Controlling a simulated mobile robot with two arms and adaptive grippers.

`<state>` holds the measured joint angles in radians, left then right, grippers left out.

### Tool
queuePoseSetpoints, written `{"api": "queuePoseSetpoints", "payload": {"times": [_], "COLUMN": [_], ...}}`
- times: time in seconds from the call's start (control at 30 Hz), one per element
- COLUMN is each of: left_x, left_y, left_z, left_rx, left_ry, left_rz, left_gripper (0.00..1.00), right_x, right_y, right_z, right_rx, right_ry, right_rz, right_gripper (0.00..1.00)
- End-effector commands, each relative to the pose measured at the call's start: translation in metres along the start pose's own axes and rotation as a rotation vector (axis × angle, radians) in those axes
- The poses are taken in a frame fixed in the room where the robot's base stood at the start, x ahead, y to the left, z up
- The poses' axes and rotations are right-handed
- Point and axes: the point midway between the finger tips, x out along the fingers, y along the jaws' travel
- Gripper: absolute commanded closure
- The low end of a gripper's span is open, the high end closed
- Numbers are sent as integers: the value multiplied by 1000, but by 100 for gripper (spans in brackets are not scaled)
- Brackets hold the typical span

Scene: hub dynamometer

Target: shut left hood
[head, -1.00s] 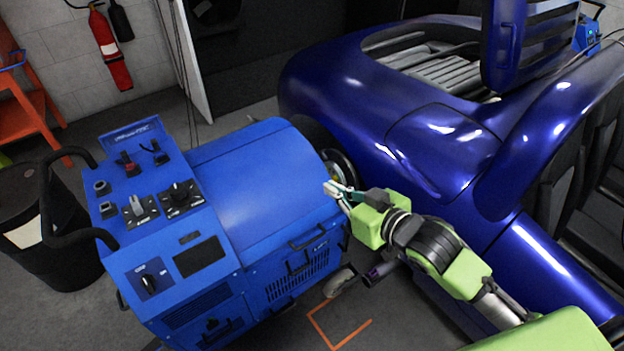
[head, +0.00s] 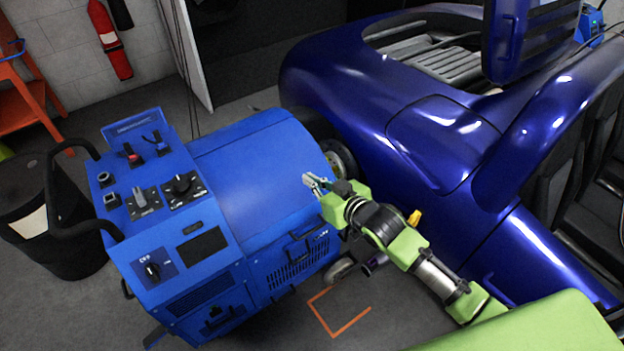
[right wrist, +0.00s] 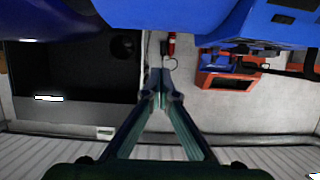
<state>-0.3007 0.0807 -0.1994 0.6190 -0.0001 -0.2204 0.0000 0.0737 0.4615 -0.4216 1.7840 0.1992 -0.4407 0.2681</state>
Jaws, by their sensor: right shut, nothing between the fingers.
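A dark blue raised panel (head: 530,42) with slats and a handle stands upright over the opening in the blue car body (head: 400,120). It looks like an open hood, but I cannot tell whether it is the left one. Grey ribbed parts (head: 445,62) show in the opening. My right gripper (head: 314,183) is shut and empty, in front of the blue machine's rounded cover (head: 260,165) in the picture, well away from the raised panel. In the right wrist view its fingertips (right wrist: 160,88) meet. My left gripper is out of view.
The blue machine's control panel (head: 155,195) has knobs and black handles. A fire extinguisher (head: 110,40) hangs on the wall. Open floor (head: 340,310) with an orange mark lies in front.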

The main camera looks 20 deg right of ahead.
Motion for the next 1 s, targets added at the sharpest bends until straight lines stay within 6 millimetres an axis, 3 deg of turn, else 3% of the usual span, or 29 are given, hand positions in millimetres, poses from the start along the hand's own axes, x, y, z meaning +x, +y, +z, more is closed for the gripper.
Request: {"api": "queuePoseSetpoints", "payload": {"times": [0.37, 0.73, 1.0], "left_x": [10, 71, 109], "left_y": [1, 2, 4], "left_z": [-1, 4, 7], "left_rx": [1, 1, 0], "left_ry": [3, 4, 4], "left_rz": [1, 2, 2], "left_gripper": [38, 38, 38], "right_x": [2, 15, 30], "right_y": [0, 1, 0], "right_z": [9, 69, 136], "right_rx": [1, 2, 2], "right_ry": [11, 111, 120], "right_rz": [0, 1, 1], "right_gripper": [100, 100, 100]}}
